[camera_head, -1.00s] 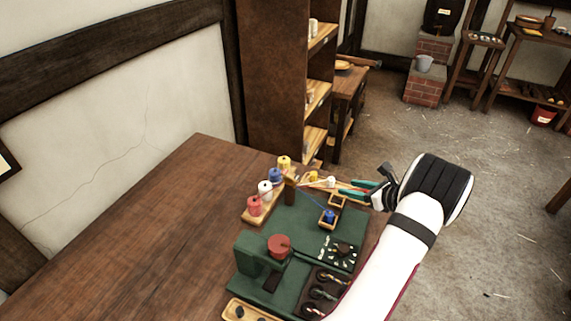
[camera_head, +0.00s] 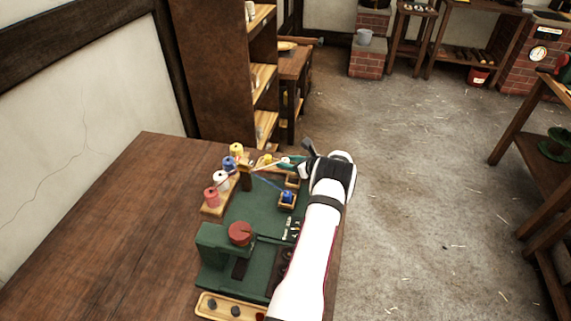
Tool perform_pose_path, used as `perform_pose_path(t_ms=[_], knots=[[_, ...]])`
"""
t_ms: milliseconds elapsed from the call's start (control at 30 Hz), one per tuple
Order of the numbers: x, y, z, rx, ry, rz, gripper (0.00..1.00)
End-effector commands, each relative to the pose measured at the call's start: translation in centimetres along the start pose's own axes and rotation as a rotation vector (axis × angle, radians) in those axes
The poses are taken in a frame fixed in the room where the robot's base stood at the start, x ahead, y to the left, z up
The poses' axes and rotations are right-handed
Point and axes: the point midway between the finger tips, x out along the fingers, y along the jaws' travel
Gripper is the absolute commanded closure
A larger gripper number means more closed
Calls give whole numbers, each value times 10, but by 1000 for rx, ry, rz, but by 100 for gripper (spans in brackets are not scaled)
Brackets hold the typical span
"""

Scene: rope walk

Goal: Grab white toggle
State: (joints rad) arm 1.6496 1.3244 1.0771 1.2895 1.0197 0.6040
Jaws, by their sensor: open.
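The white toggle (camera_head: 284,164) is a small pale shape at the back of the green bench fixture, on a thin strand. My gripper's teal fingers partly hide it. My gripper (camera_head: 288,161) is open and reaches in from the right, with its fingertips at or just over the toggle. I cannot tell whether they touch it. A yellow toggle (camera_head: 267,159) is just left of it. A blue toggle (camera_head: 287,195) sits in a small wooden tray nearer the front.
Coral, white, blue and yellow spools (camera_head: 220,180) stand on a wooden rack at left. A wooden post (camera_head: 246,174) gathers the strands. A round red part (camera_head: 240,233) is on the green fixture (camera_head: 252,212). The tabletop (camera_head: 110,225) at left is clear.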

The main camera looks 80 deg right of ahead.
Motion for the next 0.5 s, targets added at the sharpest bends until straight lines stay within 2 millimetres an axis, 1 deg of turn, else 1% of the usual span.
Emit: perform_pose_path(t_ms=[100, 367, 500], knots=[[0, 0, 0, 0, 0, 0, 53], [-1, 0, 0, 0, 0, 0, 100], [-1, 0, 0, -1, 0, 0, 100]])
